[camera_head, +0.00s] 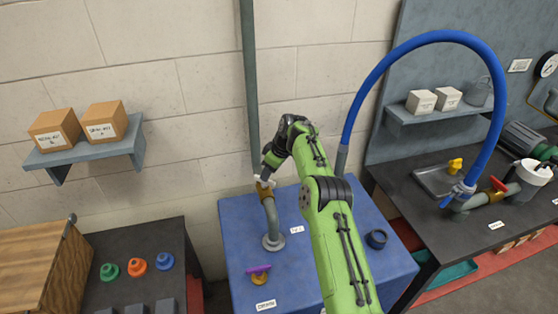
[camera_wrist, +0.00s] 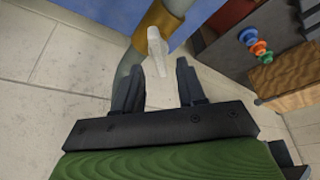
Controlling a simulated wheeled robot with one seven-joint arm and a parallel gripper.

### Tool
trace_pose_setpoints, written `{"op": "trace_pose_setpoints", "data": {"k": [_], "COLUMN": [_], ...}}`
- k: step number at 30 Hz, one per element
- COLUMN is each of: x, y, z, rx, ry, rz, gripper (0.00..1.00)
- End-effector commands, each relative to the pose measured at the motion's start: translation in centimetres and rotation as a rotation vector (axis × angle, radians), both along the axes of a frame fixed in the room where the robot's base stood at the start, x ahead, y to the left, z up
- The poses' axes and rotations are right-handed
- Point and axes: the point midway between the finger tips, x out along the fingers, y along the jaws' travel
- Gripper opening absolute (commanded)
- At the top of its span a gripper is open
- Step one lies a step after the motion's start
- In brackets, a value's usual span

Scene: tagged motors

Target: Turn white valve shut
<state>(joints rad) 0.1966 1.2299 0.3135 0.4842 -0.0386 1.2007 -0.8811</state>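The white valve handle (camera_head: 262,181) is a short lever on the brass valve body (camera_head: 266,189) of an upright grey pipe (camera_head: 270,218) on the blue bench. In the wrist view the white handle (camera_wrist: 157,48) points from the brass body (camera_wrist: 160,20) toward my gripper (camera_wrist: 160,72). The two dark fingers are apart, and the handle's near end lies at the gap between their tips. I cannot tell whether a finger touches it. In the head view my gripper (camera_head: 267,174) is just above the handle, partly hidden by my wrist.
A purple-handled valve (camera_head: 259,272) and a dark ring (camera_head: 376,239) are on the blue bench (camera_head: 225,245). A tall grey pipe (camera_head: 249,80) rises behind my gripper. The blue hose (camera_head: 365,95) arches to the right. A shelf (camera_head: 90,152) with two boxes is at left.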

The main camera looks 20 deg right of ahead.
Motion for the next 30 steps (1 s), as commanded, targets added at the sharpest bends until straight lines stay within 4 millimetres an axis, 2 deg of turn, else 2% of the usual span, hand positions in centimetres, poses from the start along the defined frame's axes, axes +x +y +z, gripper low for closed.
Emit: {"op": "trace_pose_setpoints", "data": {"k": [1, 3, 10, 15, 22, 23, 26, 29, 30], "x": [-0.4, -0.8, -2.5, -3.0, -3.0, -3.0, -3.3, -4.9, -6.1], "y": [-0.6, -1.1, -2.6, -3.1, -3.2, -3.2, -2.8, -1.1, -0.3], "z": [1.7, 3.8, 9.4, 11.1, 11.2, 11.2, 12.0, 15.1, 16.8], "rx": [-0.001, -0.002, 0.000, 0.000, 0.000, 0.000, -0.006, -0.033, -0.048], "ry": [-0.007, -0.009, -0.006, -0.004, -0.004, -0.004, -0.005, -0.006, -0.005], "rz": [-0.004, -0.003, -0.002, -0.002, -0.001, -0.001, -0.004, -0.025, -0.043], "gripper": [0.40, 0.40, 0.40, 0.40, 0.40, 0.42, 0.57, 0.72, 0.78]}}
